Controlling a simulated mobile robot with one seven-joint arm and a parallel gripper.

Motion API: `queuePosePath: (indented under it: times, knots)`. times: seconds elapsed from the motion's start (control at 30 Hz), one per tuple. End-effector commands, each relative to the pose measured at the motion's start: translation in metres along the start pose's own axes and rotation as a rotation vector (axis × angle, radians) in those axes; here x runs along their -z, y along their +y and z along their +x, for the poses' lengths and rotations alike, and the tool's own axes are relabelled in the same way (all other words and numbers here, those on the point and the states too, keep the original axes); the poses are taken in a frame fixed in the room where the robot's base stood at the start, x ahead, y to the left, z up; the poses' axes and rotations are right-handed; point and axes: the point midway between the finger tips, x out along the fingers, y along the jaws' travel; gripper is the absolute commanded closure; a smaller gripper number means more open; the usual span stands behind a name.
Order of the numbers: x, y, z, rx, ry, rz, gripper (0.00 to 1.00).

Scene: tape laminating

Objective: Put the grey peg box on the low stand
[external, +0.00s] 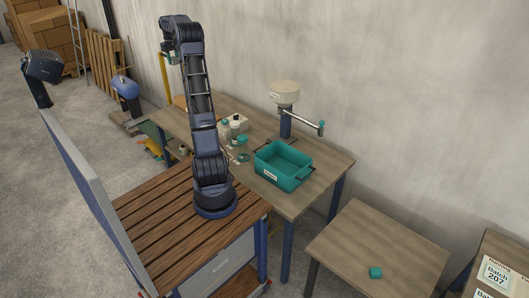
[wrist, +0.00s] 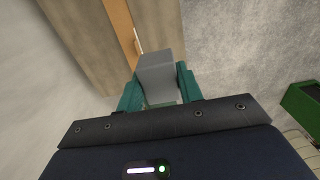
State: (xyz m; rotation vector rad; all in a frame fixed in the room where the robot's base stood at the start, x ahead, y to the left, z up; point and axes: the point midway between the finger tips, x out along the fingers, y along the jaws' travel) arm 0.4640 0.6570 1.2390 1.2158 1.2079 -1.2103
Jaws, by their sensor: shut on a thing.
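My gripper (wrist: 159,90) shows in the wrist view with teal fingers closed on both sides of a plain grey box (wrist: 157,68), which I take to be the grey peg box. In the external view my gripper (external: 171,58) is raised high at the upper left, above and beyond the far-left end of the long workbench. The box is too small to make out there. I cannot tell for certain which surface is the low stand.
The long workbench (external: 318,160) bears a teal bin (external: 283,167), a post with a side arm (external: 303,119) and several small items. Shelving and cartons (external: 48,30) stand far left. A green object (wrist: 303,103) shows right in the wrist view.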

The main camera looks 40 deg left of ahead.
Motion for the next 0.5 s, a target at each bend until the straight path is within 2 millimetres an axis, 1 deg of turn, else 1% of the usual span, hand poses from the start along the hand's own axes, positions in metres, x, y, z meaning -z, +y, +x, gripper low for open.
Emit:
queuePosePath:
  times: [0.03,0.17,0.27,0.37,0.47,0.5]
  knots:
    - [-0.008,0.013,0.002,0.0,-0.004,0.016,0.89]
    - [-0.022,0.037,0.001,0.0,-0.003,0.041,0.89]
    - [-0.037,0.059,0.001,0.001,-0.003,0.064,0.89]
    - [-0.056,0.084,0.001,0.001,-0.003,0.093,0.89]
    - [-0.08,0.115,0.0,0.001,-0.003,0.129,0.89]
    - [-0.091,0.128,-0.001,0.0,-0.003,0.144,0.89]
